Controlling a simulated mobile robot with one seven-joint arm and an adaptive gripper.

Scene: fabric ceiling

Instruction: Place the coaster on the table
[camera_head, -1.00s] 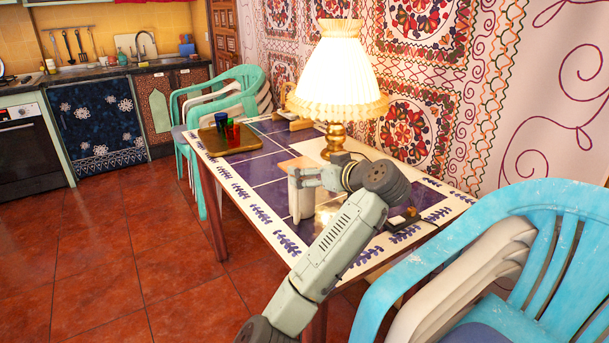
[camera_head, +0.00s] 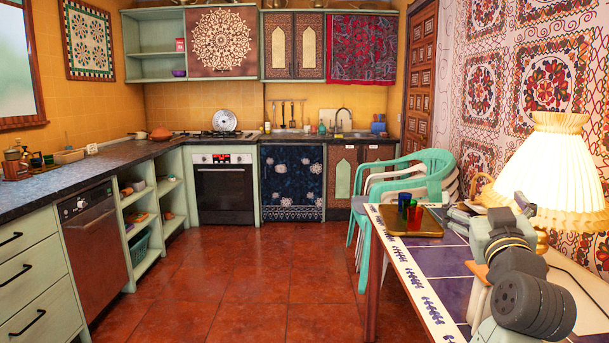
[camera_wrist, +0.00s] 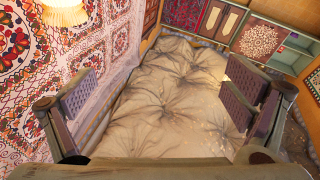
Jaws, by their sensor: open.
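My gripper (camera_wrist: 162,95) is open in the wrist view, its two pads wide apart with nothing between them. It faces the pale, tufted fabric ceiling (camera_wrist: 175,85). The table (camera_head: 427,300) is at the right in the head view, with dark tiles and a white border patterned with blue leaves. My arm stands over its near right part and hides some of the top. A brown flat edge (camera_head: 476,269) shows beside my arm; I cannot tell whether it is the coaster. I cannot pick out the coaster for certain in either view.
A tray (camera_head: 427,229) with red, blue and green cups (camera_head: 414,214) stands at the table's far end. A lit lamp (camera_head: 560,170) stands close behind my arm. Stacked chairs (camera_head: 425,175) stand beyond the table. The red tiled floor (camera_head: 250,285) to the left is clear.

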